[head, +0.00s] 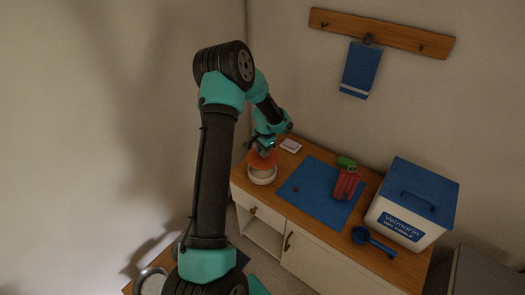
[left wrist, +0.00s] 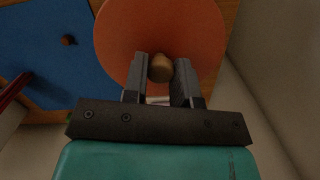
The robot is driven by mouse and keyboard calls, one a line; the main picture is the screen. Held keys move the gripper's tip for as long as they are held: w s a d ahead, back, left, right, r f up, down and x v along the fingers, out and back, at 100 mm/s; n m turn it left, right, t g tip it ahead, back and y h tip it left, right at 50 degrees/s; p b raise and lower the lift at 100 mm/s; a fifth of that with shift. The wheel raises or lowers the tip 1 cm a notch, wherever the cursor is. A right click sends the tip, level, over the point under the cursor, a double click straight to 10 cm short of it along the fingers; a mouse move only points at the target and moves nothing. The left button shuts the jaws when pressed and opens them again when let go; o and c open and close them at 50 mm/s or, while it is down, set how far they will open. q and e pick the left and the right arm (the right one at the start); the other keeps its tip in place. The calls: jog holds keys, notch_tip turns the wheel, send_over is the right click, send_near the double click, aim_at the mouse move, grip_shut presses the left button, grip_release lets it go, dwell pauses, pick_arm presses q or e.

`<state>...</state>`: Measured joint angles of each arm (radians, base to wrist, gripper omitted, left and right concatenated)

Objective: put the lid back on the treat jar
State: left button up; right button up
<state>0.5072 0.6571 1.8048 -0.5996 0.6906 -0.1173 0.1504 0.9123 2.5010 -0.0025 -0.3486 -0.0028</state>
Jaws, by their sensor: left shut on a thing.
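The orange round lid (head: 254,160) is at the left end of the wooden counter, over the white treat jar (head: 262,177). In the left wrist view the lid (left wrist: 190,30) is a wide orange disc with a brown knob (left wrist: 161,69). My left gripper (head: 265,150) is shut on that knob; its fingers stand on both sides of it in the left wrist view (left wrist: 160,78). The jar's white front rim and wall show below the lid in the head view. I cannot tell whether lid and jar touch. My right gripper is not in view.
A blue mat (head: 315,195) lies right of the jar, with a small brown piece (head: 295,188) on it. A red item (head: 346,184), a green item (head: 346,162), a blue scoop (head: 370,240) and a white bin with a blue lid (head: 405,210) stand further right. A pale pink-and-white item (head: 291,146) lies behind.

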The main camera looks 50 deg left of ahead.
pick_arm(q)
jog(key=shift+f, duration=0.15)
jog(key=shift+f, duration=3.05)
jog(key=shift+f, duration=0.15)
jog(key=o, duration=1.5)
jog(key=shift+r, duration=3.5)
jog(key=shift+c, duration=0.4)
